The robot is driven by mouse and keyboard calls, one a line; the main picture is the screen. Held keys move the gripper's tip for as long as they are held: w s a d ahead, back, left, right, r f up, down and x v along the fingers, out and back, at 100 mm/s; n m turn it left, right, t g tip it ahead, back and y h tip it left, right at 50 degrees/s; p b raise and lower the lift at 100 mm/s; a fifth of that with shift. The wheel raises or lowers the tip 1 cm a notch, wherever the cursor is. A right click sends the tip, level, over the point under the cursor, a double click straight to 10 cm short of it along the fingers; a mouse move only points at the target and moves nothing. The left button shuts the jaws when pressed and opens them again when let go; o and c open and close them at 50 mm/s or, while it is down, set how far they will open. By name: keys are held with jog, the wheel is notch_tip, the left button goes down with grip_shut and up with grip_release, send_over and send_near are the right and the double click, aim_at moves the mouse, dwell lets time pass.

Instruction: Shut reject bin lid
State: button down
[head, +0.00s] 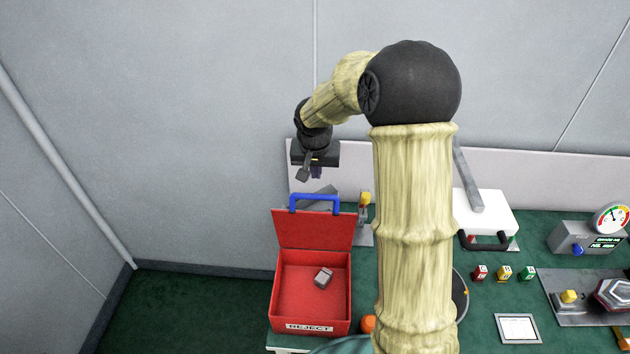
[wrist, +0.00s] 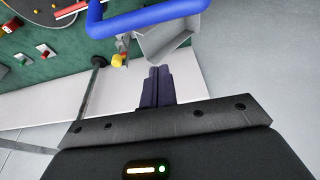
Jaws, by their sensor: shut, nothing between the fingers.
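The red reject bin (head: 312,328) stands on the green bench at the left end, with a label on its front. Its red lid (head: 312,230) is open and stands up at the back, with a blue handle (head: 315,197) along its top edge. The handle also shows in the wrist view (wrist: 150,22), at the top. A small grey block (head: 323,278) lies inside the bin. My gripper (head: 316,176) is shut and empty. It is above and behind the raised lid, close to the handle but apart from it. Its dark fingers (wrist: 156,86) are together in the wrist view.
A grey bracket-like thing (wrist: 170,40) lies just past the fingers, behind the lid. A lever with a yellow knob (head: 365,198) stands right of the lid. An orange ball (head: 368,323) is beside the bin. The back wall is close behind my gripper.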

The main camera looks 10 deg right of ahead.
jog(key=s, duration=0.1)
jog(key=s+f+p, duration=0.1)
jog(key=s+a+p, duration=0.1)
jog(key=shift+s+a+f, duration=0.1)
jog(key=shift+s+f, duration=0.2)
jog(key=shift+f, duration=0.05)
jog(key=shift+f+b, duration=0.15)
jog(key=shift+b, duration=0.25)
